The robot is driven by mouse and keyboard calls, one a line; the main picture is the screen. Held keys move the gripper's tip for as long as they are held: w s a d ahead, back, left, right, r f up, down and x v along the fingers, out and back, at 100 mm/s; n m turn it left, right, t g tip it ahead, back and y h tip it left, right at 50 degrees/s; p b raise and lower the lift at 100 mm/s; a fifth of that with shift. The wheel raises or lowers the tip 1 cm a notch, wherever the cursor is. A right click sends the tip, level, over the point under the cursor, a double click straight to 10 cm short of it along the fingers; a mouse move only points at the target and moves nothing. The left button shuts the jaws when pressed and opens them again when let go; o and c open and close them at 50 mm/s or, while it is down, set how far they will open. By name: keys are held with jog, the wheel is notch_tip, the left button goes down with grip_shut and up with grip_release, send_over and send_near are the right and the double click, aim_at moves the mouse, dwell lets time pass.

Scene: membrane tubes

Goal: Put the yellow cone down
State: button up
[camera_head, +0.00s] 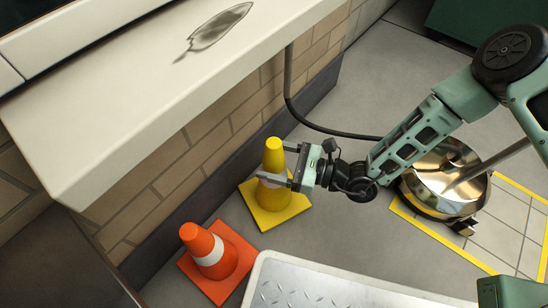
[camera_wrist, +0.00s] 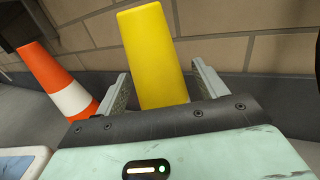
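The yellow cone (camera_head: 274,158) stands upright in the head view, its square base appearing to lie flat on the grey floor near the brick wall. My gripper (camera_head: 279,164) reaches in from the right, with one finger on each side of the cone's body. In the wrist view the cone (camera_wrist: 155,55) rises between the two fingers of my gripper (camera_wrist: 161,80). A gap shows between the cone and the right finger; the left finger is very close, and I cannot tell if it touches. The gripper looks open around the cone.
An orange cone (camera_head: 195,238) with a white band stands to the lower left, also in the wrist view (camera_wrist: 52,75). A metal tread plate (camera_head: 330,288) lies in front. A shiny round metal vessel (camera_head: 425,185) stands right, by a yellow-marked floor area. A pale ledge (camera_head: 120,100) overhangs the wall.

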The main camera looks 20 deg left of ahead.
jog(key=shift+r, duration=0.1)
jog(key=shift+d+r, duration=0.1)
jog(key=shift+d, duration=0.2)
jog(key=d+p, duration=0.6)
jog(key=d, duration=0.4)
jog(key=s+d+r+n+g+h, duration=0.1)
jog(key=s+r+n+g+h, duration=0.35)
jog(key=r+n, duration=0.3)
jog(key=s+d+r+n+g+h, duration=0.25)
jog(key=r+n+g, duration=0.25)
jog(key=r+n, duration=0.25)
jog(key=s+d+r+n+t+h, duration=0.4)
jog(key=d+r+n+t+h, duration=0.5)
jog(key=r, duration=0.5)
jog(key=shift+s+d+n+h, duration=0.15)
jog(key=shift+d+n+h, duration=0.55)
jog(key=shift+d+n, duration=0.1)
jog(key=shift+t, duration=0.25)
